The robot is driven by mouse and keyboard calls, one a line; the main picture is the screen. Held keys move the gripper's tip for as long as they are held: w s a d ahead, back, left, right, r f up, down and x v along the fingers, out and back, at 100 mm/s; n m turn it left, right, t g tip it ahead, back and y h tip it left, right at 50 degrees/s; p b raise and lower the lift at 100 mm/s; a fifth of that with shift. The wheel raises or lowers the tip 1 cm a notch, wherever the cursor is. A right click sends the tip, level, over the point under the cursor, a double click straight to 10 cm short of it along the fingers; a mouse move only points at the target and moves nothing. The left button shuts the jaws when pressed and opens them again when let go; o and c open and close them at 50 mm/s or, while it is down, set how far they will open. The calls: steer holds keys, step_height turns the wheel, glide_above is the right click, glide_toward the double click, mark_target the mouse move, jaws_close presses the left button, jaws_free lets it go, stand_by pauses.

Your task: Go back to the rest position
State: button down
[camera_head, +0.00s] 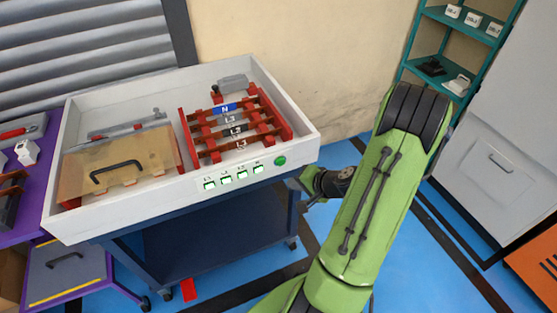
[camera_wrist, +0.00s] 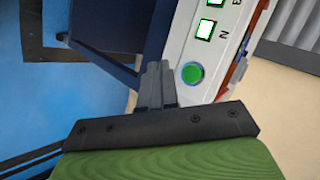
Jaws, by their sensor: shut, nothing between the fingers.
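My gripper (camera_head: 297,189) is at the front right corner of the white busbar box (camera_head: 140,222), at the end of my green arm. In the wrist view its fingers (camera_wrist: 157,84) are together, with nothing between them. They point towards the box's front panel, close to the round green button (camera_wrist: 192,73). I cannot tell whether they touch the box. The green button also shows in the head view (camera_head: 280,160), right of the several lit switches (camera_head: 241,174).
The box stands on a dark blue cart (camera_head: 215,245). Inside it are red busbar supports (camera_head: 288,130) and a clear cover with a black handle (camera_head: 117,170). A teal shelf (camera_head: 468,28) and a grey cabinet (camera_head: 500,120) stand at right. A purple table (camera_head: 38,225) is at left.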

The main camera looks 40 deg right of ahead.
steer(key=a+r+n+g+y+p, duration=0.1)
steer(key=a+r+n+g+p, duration=0.35)
steer(key=a+r+n, duration=0.75)
steer(key=s+a+r+n+h+p, duration=0.1)
steer(key=s+a+r+p, duration=0.1)
steer(key=s+a+r, duration=0.3)
steer(key=s+a+r+n+h+p, duration=0.1)
steer(key=s+a+r, duration=0.4)
steer(key=r, duration=0.7)
steer(key=s+p, duration=0.1)
steer(key=s, duration=0.1)
steer(key=shift+s+a+r+p, duration=0.25)
steer(key=shift+s+r+p, duration=0.1)
steer(key=shift+r, duration=0.05)
